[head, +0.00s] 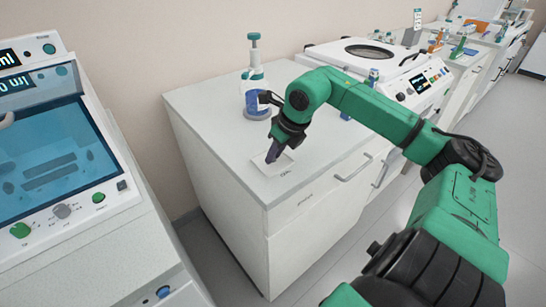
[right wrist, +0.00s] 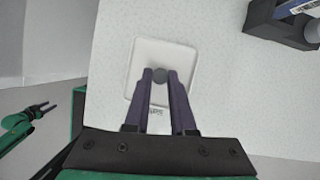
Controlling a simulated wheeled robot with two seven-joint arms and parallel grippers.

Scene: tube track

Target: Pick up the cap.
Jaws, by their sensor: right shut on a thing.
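The cap (right wrist: 160,75) is a small grey round piece between the fingertips of my right gripper (right wrist: 160,80) in the right wrist view. My right gripper is shut on it, over a white square tray (right wrist: 180,53) with a printed label. In the head view my right gripper (head: 276,152) points down over this tray (head: 258,160) near the counter's front edge; the cap is hidden there. I cannot tell whether the cap touches the tray. My left gripper (right wrist: 40,109) shows small and dark at the left of the right wrist view, away from the counter; its opening is unclear.
A bottle with a green pump top (head: 254,75) and a blue-labelled container (head: 257,100) stand behind my right gripper. A white machine with a round lid (head: 370,52) is at the back right. A screened instrument (head: 50,150) stands left across a gap. The counter (head: 205,110) left of the tray is clear.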

